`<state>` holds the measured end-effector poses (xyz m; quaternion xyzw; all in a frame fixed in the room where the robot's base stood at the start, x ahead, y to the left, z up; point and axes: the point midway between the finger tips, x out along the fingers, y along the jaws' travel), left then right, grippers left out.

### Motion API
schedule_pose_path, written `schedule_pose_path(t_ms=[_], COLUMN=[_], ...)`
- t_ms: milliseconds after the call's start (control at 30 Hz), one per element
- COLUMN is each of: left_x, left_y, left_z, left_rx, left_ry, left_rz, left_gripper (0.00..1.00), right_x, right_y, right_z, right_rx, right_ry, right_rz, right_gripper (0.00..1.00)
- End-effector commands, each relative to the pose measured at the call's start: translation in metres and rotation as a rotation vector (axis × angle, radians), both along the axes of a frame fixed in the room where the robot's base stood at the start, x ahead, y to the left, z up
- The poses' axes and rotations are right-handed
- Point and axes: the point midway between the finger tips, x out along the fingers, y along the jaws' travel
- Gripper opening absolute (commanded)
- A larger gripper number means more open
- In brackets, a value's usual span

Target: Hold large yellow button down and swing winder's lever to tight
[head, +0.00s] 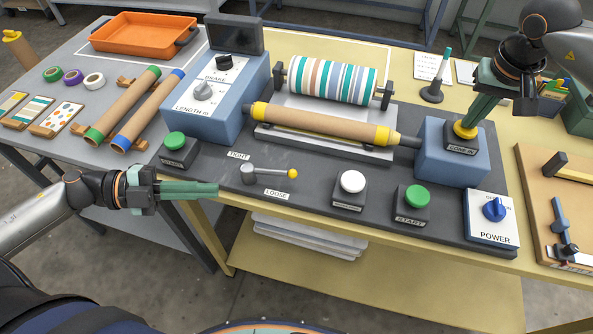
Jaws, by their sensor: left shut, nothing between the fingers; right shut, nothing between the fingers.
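The large yellow button (461,132) sits on a dark box marked CORE IN, on the blue housing at the right end of the winder. My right gripper (468,123) is shut and points down with its fingertips at the button's top; I cannot tell how far the button is pressed. The winder's lever (268,171) is grey with a yellow knob at its right end, pointing right from its pivot. The TIGHT label (238,155) is behind the pivot and the LOOSE label (278,194) in front. My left gripper (216,189) is shut and empty, left of the lever and apart from it.
A brown core (322,124) with yellow ends lies across the winder, before a striped roll (331,80). Green (174,142), white (352,183) and green START (416,197) buttons and a POWER switch (493,210) line the front. A blue BRAKE and LENGTH box (203,100) stands left.

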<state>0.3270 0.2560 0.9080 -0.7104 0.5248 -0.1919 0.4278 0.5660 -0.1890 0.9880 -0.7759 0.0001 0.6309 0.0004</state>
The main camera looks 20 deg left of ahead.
Motion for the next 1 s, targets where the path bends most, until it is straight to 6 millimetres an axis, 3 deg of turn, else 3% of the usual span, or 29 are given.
schedule_pose_path(t_ms=[100,233,867,1000], left_x=[0.0,0.003,0.038,0.054], left_y=[-0.001,-0.008,-0.094,-0.09], left_z=[0.015,0.018,0.006,-0.006], left_rx=[-0.023,-0.03,-0.031,-0.03], left_ry=[-0.039,-0.049,-0.05,-0.047], left_rz=[-0.015,-0.02,-0.019,-0.014], left_gripper=[0.0,0.0,0.0,0.0], right_x=[-0.004,-0.004,-0.004,-0.004], right_y=[0.001,0.001,0.001,0.001], right_z=[-0.008,-0.008,-0.008,-0.008], right_rx=[-0.004,-0.004,-0.003,-0.003], right_ry=[0.018,0.018,0.018,0.019], right_rz=[0.004,0.004,0.004,0.004], right_gripper=[0.0,0.0,0.0,0.0])
